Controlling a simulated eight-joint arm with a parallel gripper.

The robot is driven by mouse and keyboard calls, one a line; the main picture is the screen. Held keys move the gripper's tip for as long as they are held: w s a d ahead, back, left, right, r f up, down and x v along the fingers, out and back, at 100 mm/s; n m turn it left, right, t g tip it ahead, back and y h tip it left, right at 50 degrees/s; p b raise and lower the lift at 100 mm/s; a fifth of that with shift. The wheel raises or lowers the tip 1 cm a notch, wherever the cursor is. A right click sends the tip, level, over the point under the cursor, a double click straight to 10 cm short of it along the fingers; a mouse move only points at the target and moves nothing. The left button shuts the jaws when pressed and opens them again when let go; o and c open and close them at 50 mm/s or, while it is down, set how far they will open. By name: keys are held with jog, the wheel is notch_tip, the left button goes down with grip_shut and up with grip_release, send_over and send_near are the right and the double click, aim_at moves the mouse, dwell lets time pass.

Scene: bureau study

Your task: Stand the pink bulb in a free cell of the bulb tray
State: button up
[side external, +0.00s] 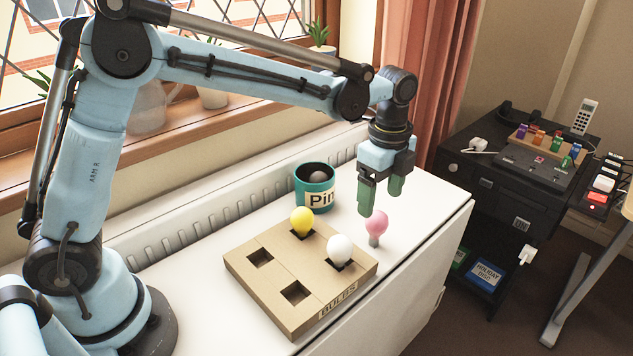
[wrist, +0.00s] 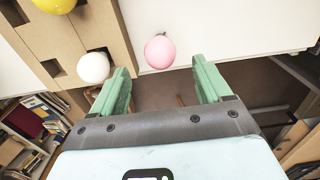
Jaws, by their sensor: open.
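The pink bulb (side external: 376,225) stands upright on the white surface, just off the right corner of the bulb tray. It also shows in the wrist view (wrist: 160,51), ahead of the fingers and roughly between their lines. The cardboard bulb tray (side external: 277,309) holds a yellow bulb (side external: 302,220) in its back cell and a white bulb (side external: 340,248) in its right cell. Its left cell (side external: 260,258) and front cell (side external: 295,292) are empty. My gripper (side external: 381,202) is open and empty, above and near the pink bulb; its green fingers show in the wrist view (wrist: 163,82).
A teal pot (side external: 315,188) with a dark round thing inside stands behind the tray, left of my gripper. The white surface (side external: 425,205) is clear to the right and ends at an edge. A dark desk (side external: 470,165) with small items stands beyond.

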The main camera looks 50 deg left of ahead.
aim_at(378, 213)
jog(key=shift+f, duration=2.7)
jog(key=c, duration=1)
jog(key=shift+r, duration=0.15)
jog(key=shift+r, duration=4.85)
